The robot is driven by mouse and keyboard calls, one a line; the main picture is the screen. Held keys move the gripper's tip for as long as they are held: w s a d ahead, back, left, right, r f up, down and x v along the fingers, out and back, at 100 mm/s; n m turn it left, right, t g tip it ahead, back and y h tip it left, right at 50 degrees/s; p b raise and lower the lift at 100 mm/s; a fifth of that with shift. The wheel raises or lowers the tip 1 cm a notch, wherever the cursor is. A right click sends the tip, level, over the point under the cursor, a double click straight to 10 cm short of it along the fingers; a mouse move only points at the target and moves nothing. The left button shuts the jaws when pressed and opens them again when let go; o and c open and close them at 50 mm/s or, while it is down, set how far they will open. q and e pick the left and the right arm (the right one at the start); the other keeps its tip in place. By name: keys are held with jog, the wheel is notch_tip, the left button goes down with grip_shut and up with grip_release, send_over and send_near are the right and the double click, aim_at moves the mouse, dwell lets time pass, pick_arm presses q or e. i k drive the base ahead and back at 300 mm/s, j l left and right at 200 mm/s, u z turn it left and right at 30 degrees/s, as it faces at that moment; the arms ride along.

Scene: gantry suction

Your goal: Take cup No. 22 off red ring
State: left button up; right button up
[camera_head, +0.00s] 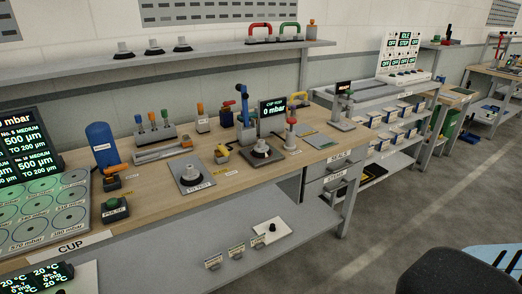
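Neither of my grippers is in view. Another pale cup (190,174) stands on a grey plate nearer the front edge. I cannot tell which cup is No. 22, nor make out a clear red ring.
The wooden bench (240,178) holds a blue cylinder (103,143), a screwdriver rack (154,133) and a panel of round green pads (45,212) at left. An upper shelf (130,68) carries dark-based cups. A dark rounded object (450,272) is at lower right; open floor (400,200) lies beyond.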

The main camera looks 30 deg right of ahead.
aim_at(261, 149)
jog(key=i+l+z, duration=0.25)
jog(key=l, duration=0.3)
jog(key=i+l+z, duration=0.3)
jog(key=l, duration=0.2)
jog(key=i+l+z, duration=0.25)
jog(key=l, duration=0.2)
